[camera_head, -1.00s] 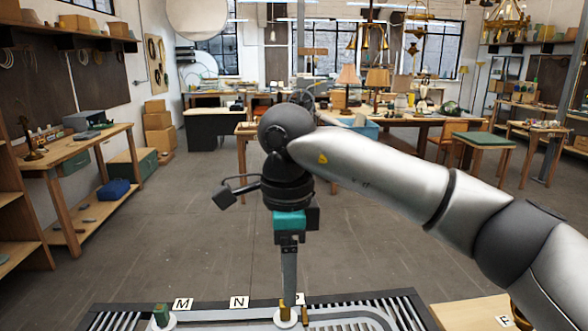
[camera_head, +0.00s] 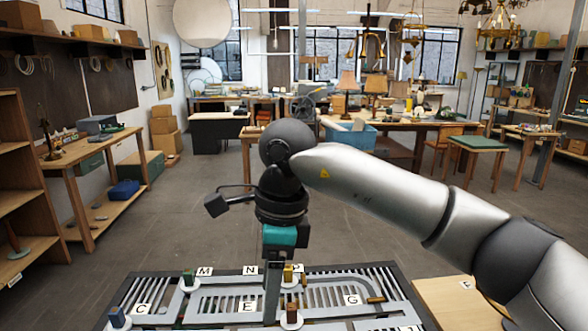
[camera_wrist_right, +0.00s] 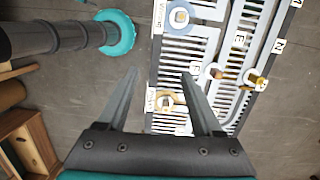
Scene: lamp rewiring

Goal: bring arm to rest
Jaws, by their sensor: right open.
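My right gripper (camera_head: 271,312) hangs fingers-down from the arm coming in from the right, over the slotted grey board (camera_head: 345,271). In the wrist view its fingers (camera_wrist_right: 160,74) are spread apart, with nothing gripped. The finger tips are hard to make out against the board in the head view. My left gripper is not in view.
The board carries letter tags, a green block (camera_head: 187,277), a blue block (camera_head: 117,316) and a brown block (camera_head: 292,312) on white discs. A wooden surface (camera_head: 455,300) adjoins its right. Open floor (camera_head: 190,215) lies behind. A side bench (camera_head: 75,153) stands left.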

